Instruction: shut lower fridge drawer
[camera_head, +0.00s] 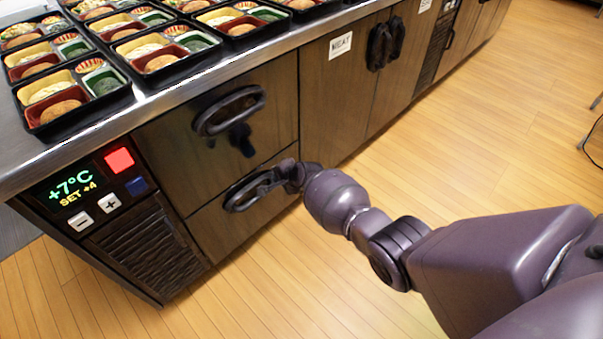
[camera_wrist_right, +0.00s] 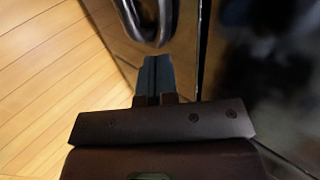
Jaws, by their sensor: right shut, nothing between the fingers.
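The lower fridge drawer (camera_head: 213,229) is a dark wood-like front under the upper drawer (camera_head: 175,142). Its front looks about flush with the cabinet in the head view. Its dark loop handle (camera_head: 236,204) is partly covered by my right gripper (camera_head: 262,183). In the right wrist view, my right gripper (camera_wrist_right: 155,62) has its fingers together and empty. The tips are just short of a rounded metallic handle (camera_wrist_right: 147,22); whether they touch it I cannot tell. My left gripper is not in view.
A steel counter (camera_head: 190,82) holds several bento trays (camera_head: 75,122) above the drawers. A control panel (camera_head: 93,187) reading +7°C is left of the drawers. A door labelled MEAT (camera_head: 330,100) is to the right. The wooden floor (camera_head: 480,140) in front is clear.

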